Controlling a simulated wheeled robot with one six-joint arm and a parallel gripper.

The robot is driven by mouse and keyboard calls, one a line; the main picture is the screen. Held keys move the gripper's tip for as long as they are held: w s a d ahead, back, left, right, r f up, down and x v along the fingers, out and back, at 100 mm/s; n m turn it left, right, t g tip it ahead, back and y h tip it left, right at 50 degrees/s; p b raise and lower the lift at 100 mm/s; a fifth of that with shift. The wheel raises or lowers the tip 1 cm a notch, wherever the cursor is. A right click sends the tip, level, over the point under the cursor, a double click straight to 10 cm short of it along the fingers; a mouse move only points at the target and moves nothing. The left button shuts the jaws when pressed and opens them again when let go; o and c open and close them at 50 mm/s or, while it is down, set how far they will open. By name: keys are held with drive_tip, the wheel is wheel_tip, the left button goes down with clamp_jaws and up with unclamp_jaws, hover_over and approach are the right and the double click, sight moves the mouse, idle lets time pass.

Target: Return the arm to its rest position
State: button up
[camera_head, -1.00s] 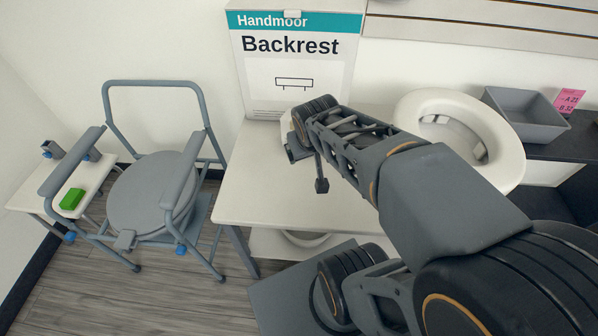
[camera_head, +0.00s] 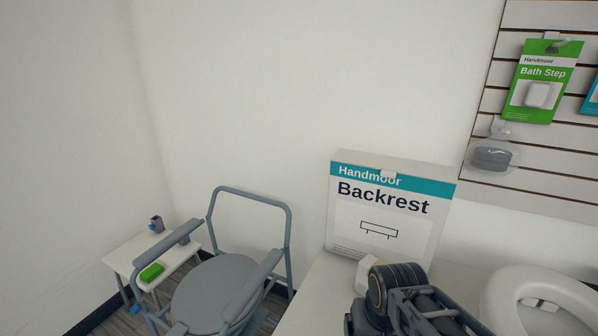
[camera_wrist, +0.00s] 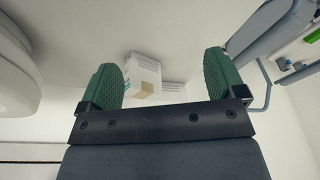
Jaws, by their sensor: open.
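My gripper (camera_wrist: 160,84) shows in the wrist view with its two green pads wide apart and nothing between them. In the head view only part of my arm shows at the bottom, over the white table; the gripper's fingertips cannot be made out there. The white and teal Backrest box (camera_head: 385,212) stands upright on the table behind my arm.
A white toilet seat (camera_head: 540,303) lies on the table right of my arm. A grey commode chair (camera_head: 215,292) stands to the left, beside a small white bench (camera_head: 122,256) with a green block (camera_head: 151,272). Packaged goods, including a green Bath Step pack (camera_head: 543,82), hang on the wall.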

wheel_tip(320, 180, up, 10)
drive_tip(key=t+p, duration=0.1)
drive_tip(key=p, duration=0.5)
drive_tip(key=shift+w+a+n+p, duration=0.15)
drive_tip(key=shift+w+n+p, duration=0.15)
drive_tip(key=shift+p, duration=0.1)
drive_tip(key=shift+r, duration=0.1)
